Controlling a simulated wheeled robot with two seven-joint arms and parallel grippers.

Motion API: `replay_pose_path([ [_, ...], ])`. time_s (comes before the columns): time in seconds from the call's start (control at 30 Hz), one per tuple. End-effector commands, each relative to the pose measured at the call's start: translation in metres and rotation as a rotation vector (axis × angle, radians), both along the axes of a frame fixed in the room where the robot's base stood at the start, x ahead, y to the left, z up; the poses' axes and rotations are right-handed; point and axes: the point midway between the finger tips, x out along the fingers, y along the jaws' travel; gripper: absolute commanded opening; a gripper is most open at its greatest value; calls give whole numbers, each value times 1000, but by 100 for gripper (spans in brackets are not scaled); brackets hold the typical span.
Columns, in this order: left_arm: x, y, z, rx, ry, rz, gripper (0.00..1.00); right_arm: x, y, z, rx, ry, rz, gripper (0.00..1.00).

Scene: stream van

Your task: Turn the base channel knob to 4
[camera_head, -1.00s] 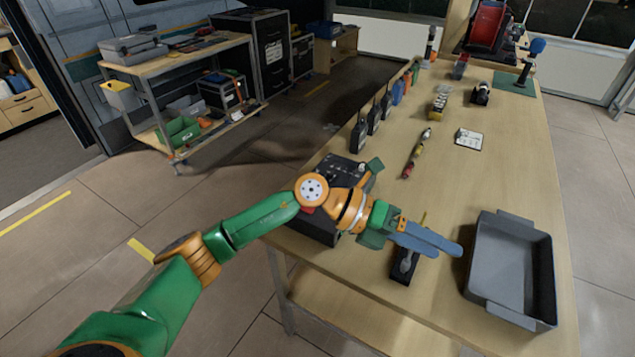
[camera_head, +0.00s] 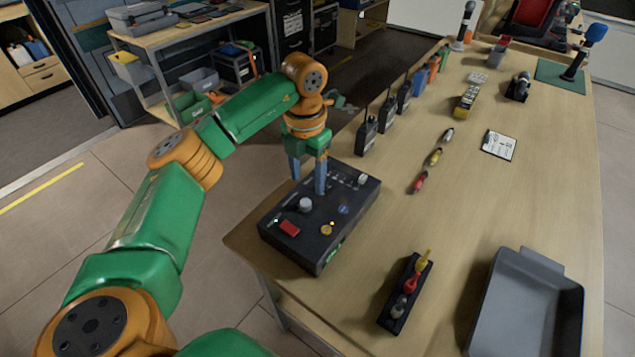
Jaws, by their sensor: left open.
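The black base unit (camera_head: 348,228) lies on the near left corner of the table. Its top carries a large light grey knob (camera_head: 305,205), a smaller light knob (camera_head: 362,180) near its right end, a red button (camera_head: 289,228) and a small yellow part (camera_head: 327,229). The markings are too small to read, so I cannot tell which knob is the channel knob or its setting. My left gripper (camera_head: 307,183) points down over the back edge of the unit, behind the large knob. Its blue fingers are apart with nothing between them. My right gripper is not in view.
Several black radios (camera_head: 386,116) stand in a row behind the unit. A black holder (camera_head: 393,312) with coloured plugs and a grey tray (camera_head: 535,290) lie to the right. Small coloured connectors (camera_head: 436,156) and a white card (camera_head: 498,145) lie mid-table. The wooden table (camera_head: 465,215) is clear between them.

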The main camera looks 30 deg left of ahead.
Motion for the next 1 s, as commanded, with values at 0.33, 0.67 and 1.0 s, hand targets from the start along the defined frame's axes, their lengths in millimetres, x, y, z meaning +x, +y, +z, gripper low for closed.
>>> replay_pose_path([
  [0.33, -1, -1, -56, -2, 1, -2, 62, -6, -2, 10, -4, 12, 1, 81],
  [0.67, -1, -1, -59, -2, 0, -3, 37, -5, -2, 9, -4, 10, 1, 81],
  [1.0, -1, -1, -59, -2, 0, -6, 0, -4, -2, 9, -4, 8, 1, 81],
])
